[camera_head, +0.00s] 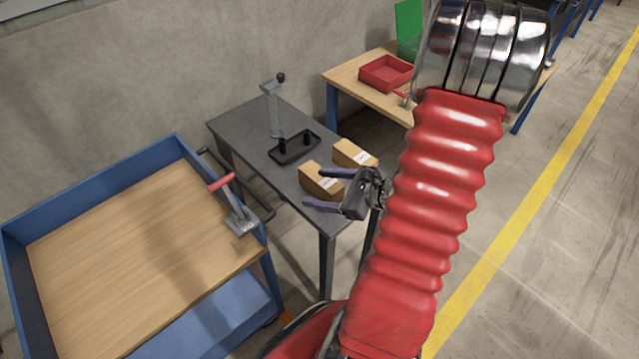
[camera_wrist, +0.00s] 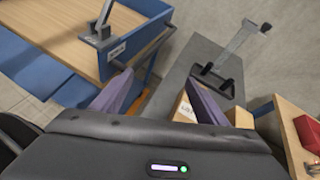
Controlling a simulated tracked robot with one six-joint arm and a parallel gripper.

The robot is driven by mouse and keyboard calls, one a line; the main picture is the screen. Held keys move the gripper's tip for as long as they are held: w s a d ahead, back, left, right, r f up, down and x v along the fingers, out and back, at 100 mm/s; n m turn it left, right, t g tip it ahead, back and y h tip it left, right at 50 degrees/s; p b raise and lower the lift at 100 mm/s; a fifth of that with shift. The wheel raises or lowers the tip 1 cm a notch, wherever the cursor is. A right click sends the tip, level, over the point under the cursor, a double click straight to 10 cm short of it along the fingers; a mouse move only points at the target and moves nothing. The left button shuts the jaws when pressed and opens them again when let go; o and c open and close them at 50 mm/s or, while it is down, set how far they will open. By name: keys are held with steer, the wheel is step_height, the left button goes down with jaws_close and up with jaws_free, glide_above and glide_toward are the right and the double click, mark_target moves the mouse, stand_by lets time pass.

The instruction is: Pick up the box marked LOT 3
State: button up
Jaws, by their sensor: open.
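Two brown cardboard boxes with white labels lie on the dark grey table: a near box (camera_head: 321,184) and a far box (camera_head: 356,154). The label writing is too small to read, so I cannot tell which is LOT 3. My gripper (camera_head: 313,188) is open and empty, its purple fingers spread at the near box's right end, seemingly above it. In the wrist view, the near box (camera_wrist: 183,111) shows beside the right finger, partly hidden by it and my gripper body. The far box (camera_wrist: 240,117) shows farther right, partly hidden too.
A black tray (camera_head: 287,156) and a grey stand (camera_head: 272,105) with a dark knob are farther back on the dark table (camera_head: 231,118). A blue-walled cart (camera_head: 120,270) with a red-handled clamp (camera_head: 236,213) is left. A wooden bench (camera_head: 345,78) holds a red bin (camera_head: 386,72).

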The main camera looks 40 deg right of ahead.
mark_target(321, 181)
steer(key=s+d+f+m+t+h, duration=0.1)
steer(key=s+d+f+m+h, duration=0.2)
steer(key=d, duration=0.4)
steer(key=f+m, duration=0.1)
steer(key=m, duration=0.1)
steer(key=shift+s+d+f+m+h, duration=0.3)
steer(key=shift+s+d+f, duration=0.05)
steer(key=shift+w, duration=0.1)
steer(key=x, duration=0.8)
steer(key=shift+w+f, duration=0.1)
steer(key=shift+w, duration=0.1)
steer(key=shift+f+x, duration=0.2)
steer(key=shift+x, duration=2.4)
steer(key=shift+d, duration=0.2)
steer(key=shift+c, duration=0.7)
